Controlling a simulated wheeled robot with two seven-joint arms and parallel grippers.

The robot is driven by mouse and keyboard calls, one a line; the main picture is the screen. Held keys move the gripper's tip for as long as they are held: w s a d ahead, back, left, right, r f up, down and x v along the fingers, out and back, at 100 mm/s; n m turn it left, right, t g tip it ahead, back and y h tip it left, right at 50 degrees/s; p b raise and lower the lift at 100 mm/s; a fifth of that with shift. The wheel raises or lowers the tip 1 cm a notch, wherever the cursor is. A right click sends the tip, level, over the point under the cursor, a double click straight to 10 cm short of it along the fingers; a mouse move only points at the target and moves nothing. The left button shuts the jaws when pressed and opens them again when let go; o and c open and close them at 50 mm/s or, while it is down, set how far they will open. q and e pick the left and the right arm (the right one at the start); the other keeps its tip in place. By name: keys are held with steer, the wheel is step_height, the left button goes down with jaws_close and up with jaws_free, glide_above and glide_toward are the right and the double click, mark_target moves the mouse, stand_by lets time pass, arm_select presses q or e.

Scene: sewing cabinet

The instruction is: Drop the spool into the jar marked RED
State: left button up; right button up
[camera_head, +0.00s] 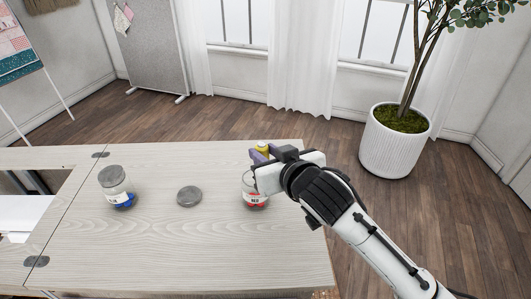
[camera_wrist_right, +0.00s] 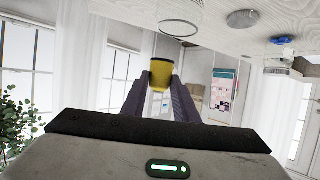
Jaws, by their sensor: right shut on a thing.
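My right gripper (camera_head: 258,153) is shut on a yellow spool (camera_head: 262,148). In the right wrist view the spool (camera_wrist_right: 161,73) sits between the two dark fingertips, held up in the air. The jar marked RED (camera_head: 257,201) stands on the table with red contents and a white label; my gripper and wrist hide part of its top. In the head view the spool appears above the jar's upper edge. A clear jar with an open rim (camera_wrist_right: 181,20) shows near the spool in the wrist view. I cannot tell whether the spool is over its mouth. My left gripper is out of view.
A second glass jar (camera_head: 115,187) with blue contents and a grey top stands at the left of the table. A round grey lid (camera_head: 189,196) lies between the jars. The pale wooden table (camera_head: 180,245) is clear at the front. A potted plant (camera_head: 396,145) stands behind right.

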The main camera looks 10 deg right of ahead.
steer(key=o, duration=1.1)
steer(key=shift+s, duration=0.1)
steer(key=v, duration=1)
